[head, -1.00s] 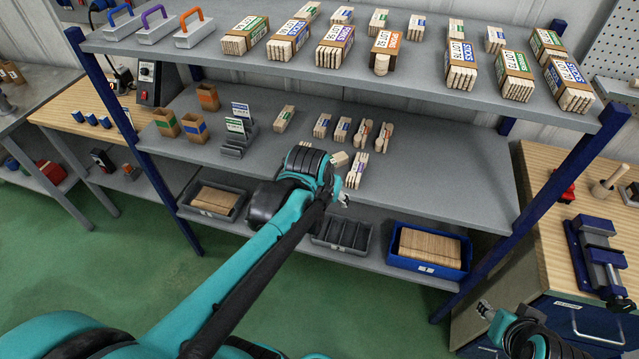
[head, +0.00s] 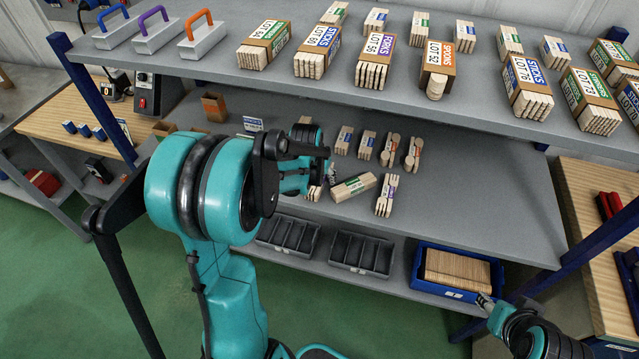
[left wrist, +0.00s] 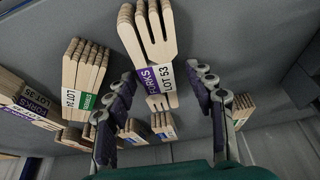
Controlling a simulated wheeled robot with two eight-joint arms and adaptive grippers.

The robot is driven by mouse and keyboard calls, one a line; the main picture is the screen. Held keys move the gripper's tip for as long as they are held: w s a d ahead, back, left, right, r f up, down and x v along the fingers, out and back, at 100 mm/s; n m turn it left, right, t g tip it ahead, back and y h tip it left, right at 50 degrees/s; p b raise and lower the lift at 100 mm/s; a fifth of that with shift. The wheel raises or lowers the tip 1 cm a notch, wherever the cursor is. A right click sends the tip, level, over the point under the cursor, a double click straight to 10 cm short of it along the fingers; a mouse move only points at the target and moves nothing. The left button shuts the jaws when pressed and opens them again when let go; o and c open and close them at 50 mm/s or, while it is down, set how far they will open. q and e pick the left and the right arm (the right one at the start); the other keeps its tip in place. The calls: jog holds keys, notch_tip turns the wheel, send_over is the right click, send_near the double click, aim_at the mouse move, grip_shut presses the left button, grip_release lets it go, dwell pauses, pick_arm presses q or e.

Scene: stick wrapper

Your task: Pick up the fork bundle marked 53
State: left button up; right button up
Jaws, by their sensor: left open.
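The fork bundle marked 53 (left wrist: 160,76), pale wooden forks in a purple-and-white band, lies on the middle shelf with its tines toward the top of the left wrist view. In the head view a bundle partly hidden under my left gripper (head: 328,172) appears to be it (head: 315,193). My left gripper is open, its dark fingers (left wrist: 165,95) apart on either side of the bundle's band in the picture; I cannot tell whether they touch it. My right gripper (head: 486,301) is at the lower right, away from the bundles; its jaw opening is unclear.
A green-banded bundle (head: 353,187) and another fork bundle (head: 386,195), marked 35 in the wrist view (left wrist: 30,106), lie beside it. The upper shelf (head: 200,66) holds several bundles above. Grey trays (head: 362,254) and a blue bin (head: 456,270) stand below.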

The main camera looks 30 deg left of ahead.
pick_arm(q)
jog(key=shift+f, duration=0.1)
grip_shut()
dwell(0.3)
